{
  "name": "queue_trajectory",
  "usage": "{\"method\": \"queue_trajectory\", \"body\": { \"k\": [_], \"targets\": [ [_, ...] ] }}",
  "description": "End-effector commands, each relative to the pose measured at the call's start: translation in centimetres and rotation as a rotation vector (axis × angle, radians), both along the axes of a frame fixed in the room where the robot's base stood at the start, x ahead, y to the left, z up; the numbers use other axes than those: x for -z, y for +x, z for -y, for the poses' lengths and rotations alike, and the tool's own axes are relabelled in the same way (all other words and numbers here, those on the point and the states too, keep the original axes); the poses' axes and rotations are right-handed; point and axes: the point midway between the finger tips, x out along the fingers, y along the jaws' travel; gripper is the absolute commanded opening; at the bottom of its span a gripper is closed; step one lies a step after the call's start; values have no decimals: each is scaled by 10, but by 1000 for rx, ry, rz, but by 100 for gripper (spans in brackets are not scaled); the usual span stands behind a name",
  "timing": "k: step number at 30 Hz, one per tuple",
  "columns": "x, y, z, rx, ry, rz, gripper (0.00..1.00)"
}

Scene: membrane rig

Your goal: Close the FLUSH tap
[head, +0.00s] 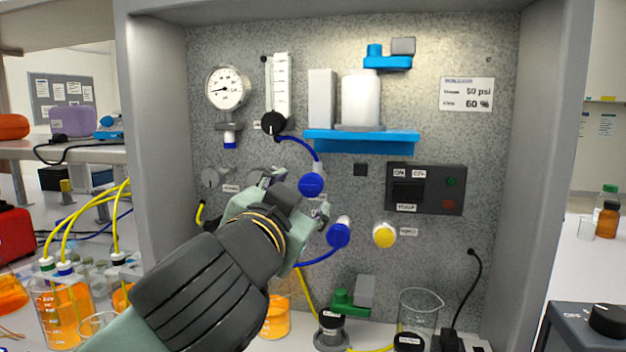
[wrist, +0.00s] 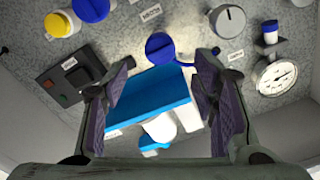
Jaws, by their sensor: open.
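I cannot read which tap is labelled FLUSH. In the head view, a grey round knob (head: 210,178) is on the panel at left, with a small label beside it. Another grey knob (head: 259,175) is partly hidden behind my gripper. A blue knob (head: 311,185) is by my fingertips, and a second blue knob (head: 338,235) is lower right. A yellow knob (head: 384,235) is right of that. My gripper (head: 297,194) is open, in front of the panel. In the wrist view, the open fingers (wrist: 165,78) have nothing between them; a blue knob (wrist: 160,47) and a grey knob (wrist: 228,20) lie beyond.
A blue shelf (head: 365,143) carries white containers above my gripper. A pressure gauge (head: 226,87) and a flow meter (head: 278,85) are upper left. A dark switch box (head: 426,205) is at right. Beakers, including one at right (head: 420,309), and tubes stand below.

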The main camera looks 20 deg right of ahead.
Motion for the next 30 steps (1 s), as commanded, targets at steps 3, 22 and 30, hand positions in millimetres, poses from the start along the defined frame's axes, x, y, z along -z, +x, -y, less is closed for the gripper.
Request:
{"method": "queue_trajectory", "body": {
  "k": [3, 22, 30],
  "targets": [
    [-3, 20, 14, 0, 1, -4, 53],
    [0, 71, 48, 0, 0, 1, 53],
    [0, 70, 48, 0, 0, 1, 43]
  ]
}}
